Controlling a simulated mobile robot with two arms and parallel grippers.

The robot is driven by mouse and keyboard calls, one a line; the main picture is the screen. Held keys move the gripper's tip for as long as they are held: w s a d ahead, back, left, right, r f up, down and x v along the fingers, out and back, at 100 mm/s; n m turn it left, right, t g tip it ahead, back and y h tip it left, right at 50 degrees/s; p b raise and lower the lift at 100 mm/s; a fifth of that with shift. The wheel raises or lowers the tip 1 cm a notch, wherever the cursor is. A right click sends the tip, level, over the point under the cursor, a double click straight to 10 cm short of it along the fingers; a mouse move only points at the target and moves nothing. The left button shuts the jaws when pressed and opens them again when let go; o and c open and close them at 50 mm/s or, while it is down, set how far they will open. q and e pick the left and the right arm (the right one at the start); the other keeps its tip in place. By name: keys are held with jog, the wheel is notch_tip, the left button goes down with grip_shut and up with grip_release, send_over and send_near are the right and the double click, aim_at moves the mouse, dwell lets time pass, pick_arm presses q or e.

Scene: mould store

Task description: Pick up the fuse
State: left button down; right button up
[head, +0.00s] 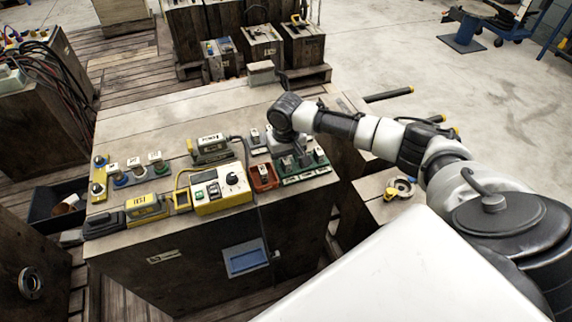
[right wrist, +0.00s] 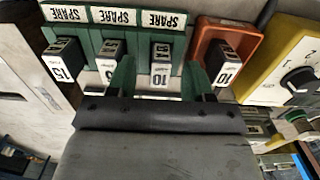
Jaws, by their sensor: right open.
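A green rack (head: 308,178) with SPARE labels stands at the right end of the bench top. In the right wrist view the rack (right wrist: 137,45) holds three dark fuses with white number labels: a left one (right wrist: 64,60) marked 15, a middle one (right wrist: 110,58) whose number is partly covered, and a right one (right wrist: 160,65) marked 10. A red-orange holder (right wrist: 228,40) beside it holds another fuse (right wrist: 226,66) marked 10. My right gripper (right wrist: 161,82) is open, its green fingers either side of the rack's right fuse; contact cannot be told. My left gripper is out of view.
A yellow box with a dial (head: 222,190) stands left of the red-orange holder (head: 264,178).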

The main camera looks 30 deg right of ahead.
grip_shut()
dwell(0.3)
